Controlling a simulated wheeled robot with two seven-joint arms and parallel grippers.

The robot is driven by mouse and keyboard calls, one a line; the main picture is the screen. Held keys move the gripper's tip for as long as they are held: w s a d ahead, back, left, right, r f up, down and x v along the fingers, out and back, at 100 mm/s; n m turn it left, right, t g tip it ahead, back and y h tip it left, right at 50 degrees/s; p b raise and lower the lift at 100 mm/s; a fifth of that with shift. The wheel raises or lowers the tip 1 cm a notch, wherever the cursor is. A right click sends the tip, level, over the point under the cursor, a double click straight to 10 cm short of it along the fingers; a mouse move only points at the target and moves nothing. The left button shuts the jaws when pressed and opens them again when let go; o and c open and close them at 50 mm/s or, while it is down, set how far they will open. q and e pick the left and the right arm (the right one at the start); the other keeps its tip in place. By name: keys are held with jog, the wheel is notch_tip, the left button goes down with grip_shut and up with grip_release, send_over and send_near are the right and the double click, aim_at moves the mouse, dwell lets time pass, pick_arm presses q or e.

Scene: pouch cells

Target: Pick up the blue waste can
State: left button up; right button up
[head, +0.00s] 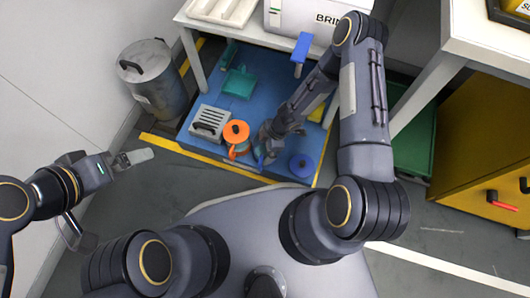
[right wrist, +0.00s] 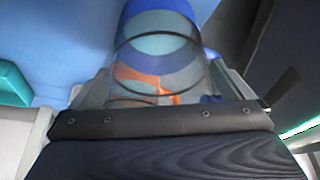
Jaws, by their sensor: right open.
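A round blue lidded can (head: 302,166) stands on the blue mat (head: 262,78), near its front right corner. My right gripper (head: 264,150) is open and low over the mat, left of this can and beside an orange can (head: 237,131). A small blue shape shows at its fingertips; I cannot tell what it is. In the right wrist view a blue, banded round form (right wrist: 160,50) lies ahead between the fingers, with orange behind clear material. Whether it touches the fingers is unclear. My left gripper (head: 134,157) is at the left, away from the mat; its jaw gap cannot be made out.
A grey slatted box (head: 210,122) and a teal dustpan-like thing (head: 239,82) are on the mat. A metal bin (head: 153,80) stands left. A white table (head: 248,30) overhangs the back. A yellow cabinet (head: 485,150) and green container (head: 413,135) stand right.

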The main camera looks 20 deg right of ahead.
jog(key=c, duration=1.3)
jog(key=shift+r, duration=0.15)
